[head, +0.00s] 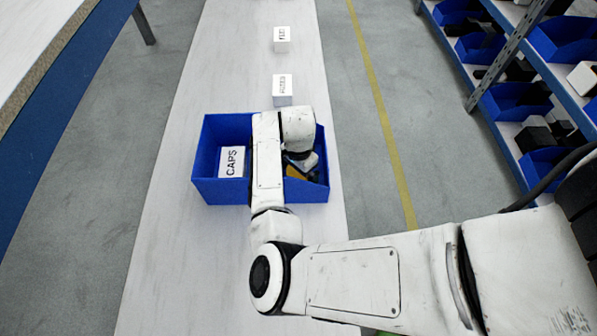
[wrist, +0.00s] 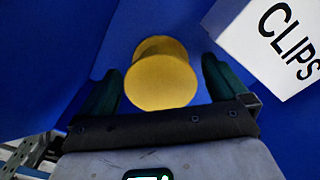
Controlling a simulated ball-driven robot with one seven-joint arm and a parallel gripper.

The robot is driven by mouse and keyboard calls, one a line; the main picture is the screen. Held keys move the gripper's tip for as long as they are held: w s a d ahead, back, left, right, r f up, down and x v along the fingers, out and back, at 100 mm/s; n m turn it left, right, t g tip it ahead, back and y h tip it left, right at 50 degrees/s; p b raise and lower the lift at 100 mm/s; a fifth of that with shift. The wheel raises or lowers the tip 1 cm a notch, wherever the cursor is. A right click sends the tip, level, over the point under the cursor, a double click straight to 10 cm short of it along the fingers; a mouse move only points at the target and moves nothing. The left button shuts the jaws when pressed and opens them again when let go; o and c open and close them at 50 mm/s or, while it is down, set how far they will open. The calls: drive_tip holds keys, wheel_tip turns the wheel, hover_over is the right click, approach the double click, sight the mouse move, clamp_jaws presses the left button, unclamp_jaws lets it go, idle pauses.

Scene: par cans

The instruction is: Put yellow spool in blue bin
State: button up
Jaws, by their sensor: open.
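A yellow spool (wrist: 161,80) lies against blue bin walls in the wrist view, its round end facing the camera. A small yellow part of it (head: 296,172) shows below my wrist in the head view. My gripper (wrist: 160,88) is open, with one dark finger on each side of the spool. I cannot tell whether the fingers touch it. The blue bin (head: 222,194) stands on the long white table, and my gripper is down in its right part. My arm hides its middle, so I cannot tell whether it is one bin or two side by side.
A white CLIPS box (wrist: 278,38) is close to the right finger. Two white boxes (head: 282,90) (head: 281,40) stand farther back on the table (head: 165,225). Shelves with blue bins (head: 515,103) are at right.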

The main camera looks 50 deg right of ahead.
wheel_tip(320, 180, up, 12)
idle(0.4)
